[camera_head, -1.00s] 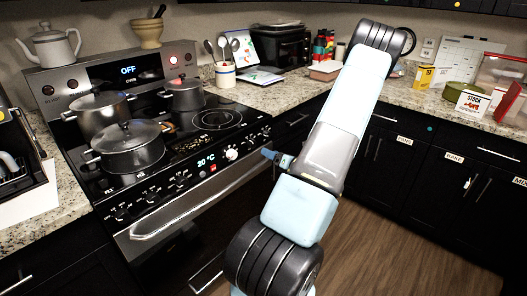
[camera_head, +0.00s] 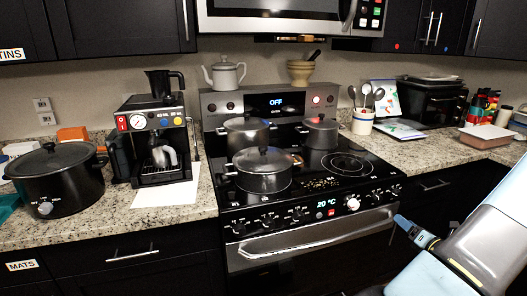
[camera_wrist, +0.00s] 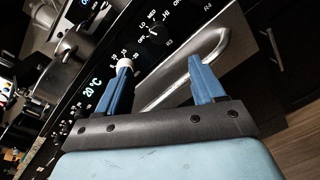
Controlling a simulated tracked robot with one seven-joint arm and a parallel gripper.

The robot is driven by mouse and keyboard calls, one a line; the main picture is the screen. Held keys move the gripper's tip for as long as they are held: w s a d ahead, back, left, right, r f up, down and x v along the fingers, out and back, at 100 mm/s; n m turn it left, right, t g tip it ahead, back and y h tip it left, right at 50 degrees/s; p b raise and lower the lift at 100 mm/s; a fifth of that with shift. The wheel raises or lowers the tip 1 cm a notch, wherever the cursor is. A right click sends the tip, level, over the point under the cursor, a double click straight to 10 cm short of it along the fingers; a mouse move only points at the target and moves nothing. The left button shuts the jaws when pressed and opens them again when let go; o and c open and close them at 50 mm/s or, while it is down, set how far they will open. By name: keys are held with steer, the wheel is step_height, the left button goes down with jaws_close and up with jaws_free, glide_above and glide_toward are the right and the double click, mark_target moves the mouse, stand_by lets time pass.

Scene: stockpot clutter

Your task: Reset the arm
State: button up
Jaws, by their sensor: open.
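My gripper shows in the wrist view (camera_wrist: 160,85), with its two blue fingers spread apart and nothing between them. It hangs in front of the stove's control panel and oven handle, which lie behind the fingers. In the head view my gripper (camera_head: 415,230) is at the lower right, in front of the oven's right end, and my arm reaches in from the right edge. The gap between the fingers is hard to make out in the head view.
The stove (camera_head: 305,215) carries several lidded pots, among them a front pot (camera_head: 262,178). A coffee machine (camera_head: 155,150) and a slow cooker (camera_head: 58,182) stand on the left counter. A utensil crock (camera_head: 362,122) and a black toaster oven (camera_head: 432,103) stand right of the stove.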

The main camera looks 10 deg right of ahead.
steer(key=w+a+r+n+g+y, duration=0.2)
steer(key=w+a+r+n+y, duration=0.15)
steer(key=a+n, duration=0.2)
steer(key=w+a+r+n+g+y, duration=0.2)
steer(key=a+r+n+y, duration=0.25)
steer(key=a, duration=0.25)
steer(key=s+a+r+n+g, duration=0.2)
steer(key=a+r+n+g, duration=0.35)
steer(key=a+n, duration=0.35)
steer(key=s+a+r+n+g, duration=0.2)
steer(key=a+r+n+g, duration=0.35)
steer(key=a, duration=0.55)
steer(key=s+a+r+n+t+h, duration=0.1)
steer(key=s+a+r+n+h, duration=0.2)
steer(key=s+r+n, duration=0.3)
steer(key=s+a+r+n+t+h, duration=0.2)
steer(key=s+a+r+n+h, duration=0.2)
steer(key=s+r+n, duration=0.3)
steer(key=shift+s+r+n+h, duration=0.3)
steer(key=shift+n+h, duration=0.5)
steer(key=shift+n, duration=1.65)
steer(key=shift+a, duration=0.1)
